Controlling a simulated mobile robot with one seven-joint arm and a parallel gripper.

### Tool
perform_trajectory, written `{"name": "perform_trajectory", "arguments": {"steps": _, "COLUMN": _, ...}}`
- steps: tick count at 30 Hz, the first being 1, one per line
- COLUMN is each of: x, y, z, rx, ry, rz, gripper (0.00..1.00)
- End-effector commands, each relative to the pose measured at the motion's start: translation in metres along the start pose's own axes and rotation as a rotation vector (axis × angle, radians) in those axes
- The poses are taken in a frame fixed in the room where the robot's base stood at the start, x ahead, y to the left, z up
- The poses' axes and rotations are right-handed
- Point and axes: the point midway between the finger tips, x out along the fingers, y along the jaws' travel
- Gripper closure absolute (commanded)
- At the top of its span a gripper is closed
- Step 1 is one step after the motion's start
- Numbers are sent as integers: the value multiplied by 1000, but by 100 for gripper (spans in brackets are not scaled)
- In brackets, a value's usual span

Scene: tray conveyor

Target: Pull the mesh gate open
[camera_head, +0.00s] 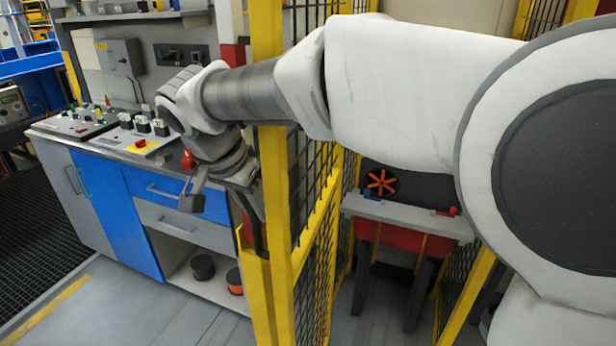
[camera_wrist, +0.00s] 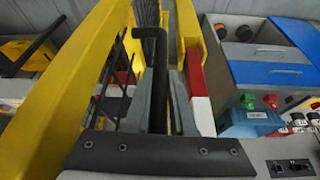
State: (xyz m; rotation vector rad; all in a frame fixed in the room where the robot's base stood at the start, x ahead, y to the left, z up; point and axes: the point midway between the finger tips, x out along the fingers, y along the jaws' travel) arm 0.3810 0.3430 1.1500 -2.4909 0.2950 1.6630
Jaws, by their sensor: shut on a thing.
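The mesh gate has a yellow frame (camera_head: 281,230) and dark wire mesh, and stands upright in the middle of the head view. Its yellow frame (camera_wrist: 72,75) runs up the left of the wrist view. A black bar handle (camera_wrist: 158,75) stands out beside the frame. My gripper (camera_wrist: 164,112) is shut on this handle, with one grey finger on each side of it. I cannot tell how far the gate stands open.
A workbench with blue and grey drawers (camera_head: 170,215) stands left of the gate, with control boxes (camera_head: 140,140) on top. A stand with a grey top (camera_head: 410,217) is behind the mesh. A yellow post (camera_wrist: 187,25) with a red and white block (camera_wrist: 199,95) is right of the handle.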

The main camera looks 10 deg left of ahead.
Motion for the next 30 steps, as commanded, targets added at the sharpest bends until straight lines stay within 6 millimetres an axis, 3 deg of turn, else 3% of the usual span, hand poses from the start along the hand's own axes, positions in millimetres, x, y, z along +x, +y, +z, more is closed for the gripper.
{"name": "perform_trajectory", "arguments": {"steps": 12, "x": 1, "y": -1, "z": 0, "rx": 5, "ry": 0, "rz": 3, "gripper": 100}}
{"name": "perform_trajectory", "arguments": {"steps": 13, "x": 1, "y": -1, "z": 0, "rx": 5, "ry": 0, "rz": 3, "gripper": 74}}
{"name": "perform_trajectory", "arguments": {"steps": 17, "x": 1, "y": -1, "z": 0, "rx": 5, "ry": 0, "rz": 3, "gripper": 51}}
{"name": "perform_trajectory", "arguments": {"steps": 26, "x": 0, "y": -1, "z": 0, "rx": 4, "ry": 0, "rz": 2, "gripper": 48}}
{"name": "perform_trajectory", "arguments": {"steps": 30, "x": -10, "y": -2, "z": -1, "rx": 4, "ry": 1, "rz": 1, "gripper": 48}}
